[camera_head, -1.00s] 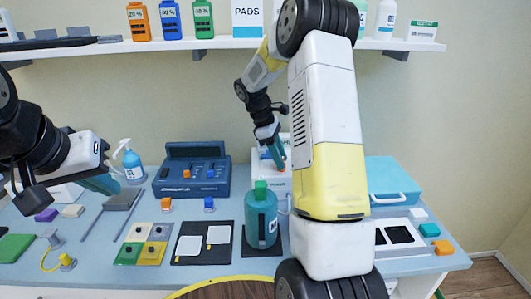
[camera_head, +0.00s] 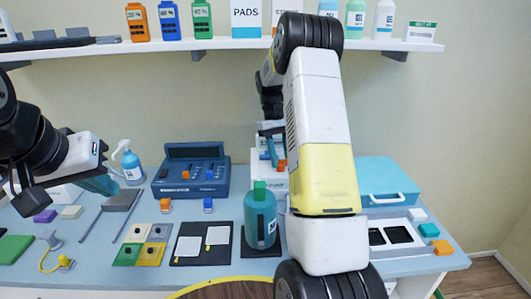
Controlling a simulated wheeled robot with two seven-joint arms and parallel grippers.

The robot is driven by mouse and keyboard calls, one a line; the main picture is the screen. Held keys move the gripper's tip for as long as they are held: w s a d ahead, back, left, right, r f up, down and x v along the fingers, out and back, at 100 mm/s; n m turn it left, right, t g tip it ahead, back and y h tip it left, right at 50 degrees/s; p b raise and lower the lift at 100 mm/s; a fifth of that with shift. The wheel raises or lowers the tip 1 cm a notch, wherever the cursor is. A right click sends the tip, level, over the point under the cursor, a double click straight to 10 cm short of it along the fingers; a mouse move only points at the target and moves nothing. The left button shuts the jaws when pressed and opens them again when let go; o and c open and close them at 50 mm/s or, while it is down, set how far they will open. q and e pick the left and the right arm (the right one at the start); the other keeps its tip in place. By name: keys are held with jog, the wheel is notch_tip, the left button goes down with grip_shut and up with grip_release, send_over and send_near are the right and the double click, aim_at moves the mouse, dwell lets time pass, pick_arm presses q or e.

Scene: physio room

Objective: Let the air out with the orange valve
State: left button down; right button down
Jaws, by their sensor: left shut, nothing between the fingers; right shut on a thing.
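The orange valve (camera_head: 281,164) is a small orange piece on a white device (camera_head: 276,180) at the back of the table, behind the teal bottle. My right arm reaches over from the front and hides part of the device. My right gripper (camera_head: 275,151) has teal fingers and is shut on the orange valve; the exact contact is small and partly hidden. My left gripper (camera_head: 105,186) hangs over the left part of the table, shut and empty, away from the device.
A teal bottle (camera_head: 260,222) stands in front of the device. A blue console (camera_head: 190,178) with orange and blue knobs is to its left. A light-blue case (camera_head: 387,182) is to the right. A shelf (camera_head: 120,46) with bottles runs above.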

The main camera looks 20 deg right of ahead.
jog(key=shift+m+y, duration=0.4)
jog(key=shift+m, duration=0.6)
jog(key=c, duration=0.9)
grip_release()
